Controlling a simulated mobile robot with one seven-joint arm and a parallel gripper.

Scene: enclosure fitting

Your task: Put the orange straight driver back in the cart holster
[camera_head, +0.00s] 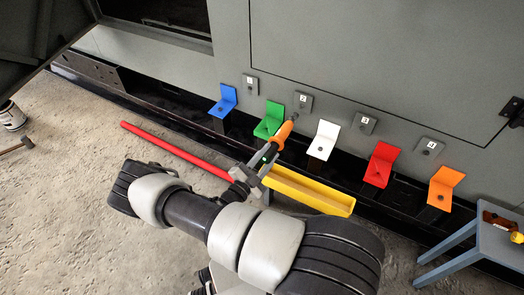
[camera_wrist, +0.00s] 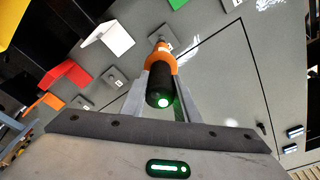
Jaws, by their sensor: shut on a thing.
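My gripper (camera_head: 262,168) is shut on the orange driver (camera_head: 284,132), around its dark rear body. The driver's orange front points up and away, toward the grey plate marked 2 (camera_head: 303,102) on the enclosure wall. I cannot tell whether its tip touches that plate. In the wrist view the driver (camera_wrist: 160,84) stands between the two fingers (camera_wrist: 160,108), its black end with a green light facing the camera. A blue-grey cart (camera_head: 488,242) is at the far right, cut off by the picture edge. I cannot make out the holster on it clearly.
Blue (camera_head: 224,101), green (camera_head: 270,120), white (camera_head: 323,140), red (camera_head: 380,165) and orange (camera_head: 445,188) brackets line the enclosure's lower edge. A yellow channel (camera_head: 308,190) and a red bar (camera_head: 175,150) lie below. A red-brown object and a yellow one (camera_head: 517,237) are on the cart.

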